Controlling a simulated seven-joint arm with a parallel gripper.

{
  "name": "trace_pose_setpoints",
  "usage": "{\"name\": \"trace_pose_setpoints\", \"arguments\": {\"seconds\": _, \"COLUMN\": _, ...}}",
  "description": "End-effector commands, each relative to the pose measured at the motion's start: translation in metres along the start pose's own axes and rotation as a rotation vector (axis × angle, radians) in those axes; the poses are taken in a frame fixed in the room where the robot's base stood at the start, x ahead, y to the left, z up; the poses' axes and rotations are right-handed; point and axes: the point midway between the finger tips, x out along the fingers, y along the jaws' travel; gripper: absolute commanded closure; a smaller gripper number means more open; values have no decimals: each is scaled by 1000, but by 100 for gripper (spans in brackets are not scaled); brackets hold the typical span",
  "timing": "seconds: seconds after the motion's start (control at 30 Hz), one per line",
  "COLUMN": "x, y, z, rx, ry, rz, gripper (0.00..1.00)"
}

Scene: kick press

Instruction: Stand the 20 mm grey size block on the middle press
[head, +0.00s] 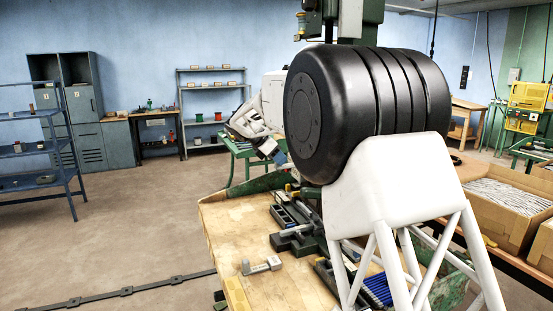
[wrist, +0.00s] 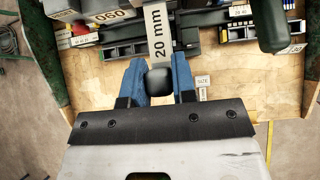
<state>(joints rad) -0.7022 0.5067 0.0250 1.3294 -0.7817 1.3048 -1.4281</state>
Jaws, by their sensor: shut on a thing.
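The 20 mm grey size block (wrist: 159,35) shows in the wrist view as a light strip marked "20 mm", with a dark rounded knob at its near end. My gripper (wrist: 158,84) has its blue fingers shut on this knob, and the strip reaches away from them. In the head view my gripper (head: 280,158) is small and partly hidden behind a large black ribbed cylinder; the block cannot be made out there. The block appears above a wooden bench top in the wrist view. I cannot tell which of the things here is the middle press.
Dark and grey tooling with labels (wrist: 92,16) stands at the far side of the wooden bench top (wrist: 245,85). In the head view a nearer wooden bench (head: 225,235) carries dark tools and a grey piece (head: 262,266). The black cylinder (head: 360,105) blocks much of the view.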

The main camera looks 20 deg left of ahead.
Motion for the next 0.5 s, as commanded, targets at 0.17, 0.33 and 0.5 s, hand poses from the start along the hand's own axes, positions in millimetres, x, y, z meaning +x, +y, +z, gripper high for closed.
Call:
{"name": "trace_pose_setpoints", "arguments": {"seconds": 0.17, "x": 3, "y": 0, "z": 4, "rx": 1, "ry": 0, "rz": 0, "gripper": 100}}
{"name": "trace_pose_setpoints", "arguments": {"seconds": 0.33, "x": 6, "y": 0, "z": 7, "rx": 1, "ry": 0, "rz": 0, "gripper": 100}}
{"name": "trace_pose_setpoints", "arguments": {"seconds": 0.5, "x": 9, "y": 0, "z": 10, "rx": 1, "ry": 0, "rz": 0, "gripper": 100}}
